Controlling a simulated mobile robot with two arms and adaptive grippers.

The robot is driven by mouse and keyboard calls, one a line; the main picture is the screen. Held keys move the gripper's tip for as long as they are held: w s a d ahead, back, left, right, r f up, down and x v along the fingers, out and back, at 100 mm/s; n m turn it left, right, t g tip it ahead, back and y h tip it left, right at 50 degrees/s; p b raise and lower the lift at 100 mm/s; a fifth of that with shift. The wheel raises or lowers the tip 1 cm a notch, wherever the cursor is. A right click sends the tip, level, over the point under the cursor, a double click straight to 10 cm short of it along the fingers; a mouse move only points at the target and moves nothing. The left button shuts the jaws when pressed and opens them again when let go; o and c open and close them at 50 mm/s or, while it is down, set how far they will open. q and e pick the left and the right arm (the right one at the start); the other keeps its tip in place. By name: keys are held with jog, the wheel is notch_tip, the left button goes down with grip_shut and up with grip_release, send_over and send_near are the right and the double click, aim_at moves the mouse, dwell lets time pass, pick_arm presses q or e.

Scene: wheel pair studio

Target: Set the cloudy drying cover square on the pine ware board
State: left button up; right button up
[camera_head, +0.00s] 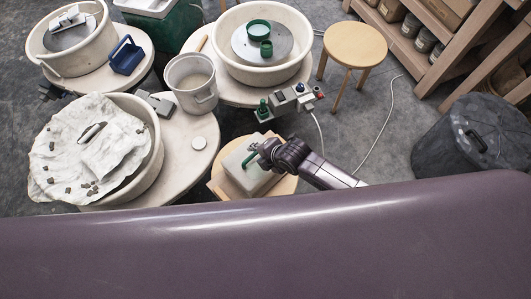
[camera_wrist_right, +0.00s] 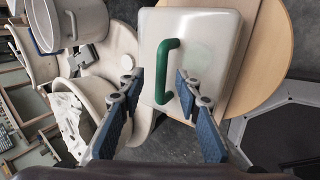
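The cloudy drying cover (camera_head: 236,160) is a pale, rounded box lid with a green bar handle (camera_head: 249,159). In the right wrist view the cover (camera_wrist_right: 205,50) lies over a tan flat piece (camera_wrist_right: 256,52), which looks like the pine ware board; most of it is hidden under the cover. The cover's edge sits off from the tan edge, leaving a strip bare on the right. My right gripper (camera_wrist_right: 158,84) is open, its fingers on either side of the green handle (camera_wrist_right: 163,70), with gaps visible. My left gripper is not in view.
A round wooden stool top (camera_wrist_right: 280,60) lies beneath. To its left stand a pottery wheel with a cloth-draped basin (camera_head: 140,110) and a grey pot (camera_head: 192,83). A dark lidded bin (camera_head: 470,140) stands right, across open floor.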

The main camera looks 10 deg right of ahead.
jog(key=v, duration=1.1)
jog(key=shift+f, duration=0.15)
jog(key=s+d+f+m+h, duration=0.1)
jog(key=s+d+f+m, duration=0.1)
jog(key=d+f+m, duration=0.6)
jog(key=s+d+f+m+h, duration=0.15)
jog(key=d+f+m, duration=0.25)
jog(key=f, duration=0.7)
jog(key=s+d+f+m+g, duration=0.1)
jog(key=s+f, duration=0.4)
jog(key=s, duration=0.5)
jog(key=s+d+f+m+g+h, duration=0.1)
jog(key=s+d+f+m, duration=0.2)
jog(key=s, duration=0.6)
jog(key=s+d+f+m+g, duration=0.2)
jog(key=s+f+m, duration=0.5)
jog(key=s, duration=0.3)
jog(key=shift+s+f+h, duration=0.3)
jog(key=shift+s+h, duration=0.05)
